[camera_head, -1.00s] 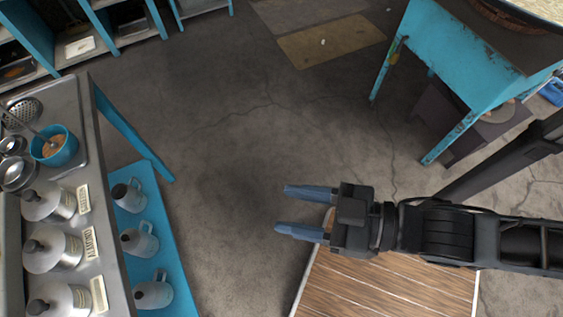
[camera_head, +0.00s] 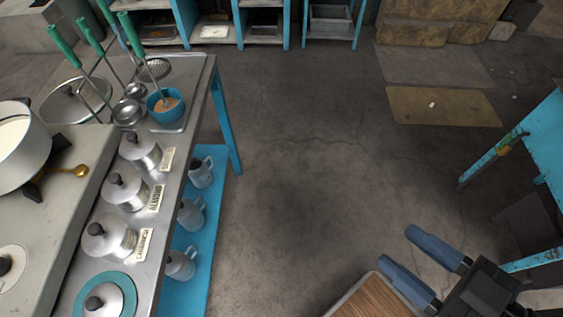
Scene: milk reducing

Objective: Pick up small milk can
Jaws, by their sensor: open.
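Several small silver cans with dark knobs stand in a row on the steel counter (camera_head: 172,195) at the left; three carry labels, at the back (camera_head: 141,150), in the middle (camera_head: 125,189) and nearer (camera_head: 108,238). Three silver mugs or small cans with handles stand on the blue lower shelf, at the back (camera_head: 201,172), in the middle (camera_head: 190,213) and in front (camera_head: 180,263). I cannot tell which is the small milk can. My gripper (camera_head: 419,260) is open and empty at the lower right, over the floor and well right of the counter.
A large pot (camera_head: 20,150) stands on the stove at the far left. A blue cup (camera_head: 165,105) and green-handled ladles are at the counter's back. A wooden board (camera_head: 372,297) is beside my gripper. The middle floor is clear; a blue table (camera_head: 540,150) stands right.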

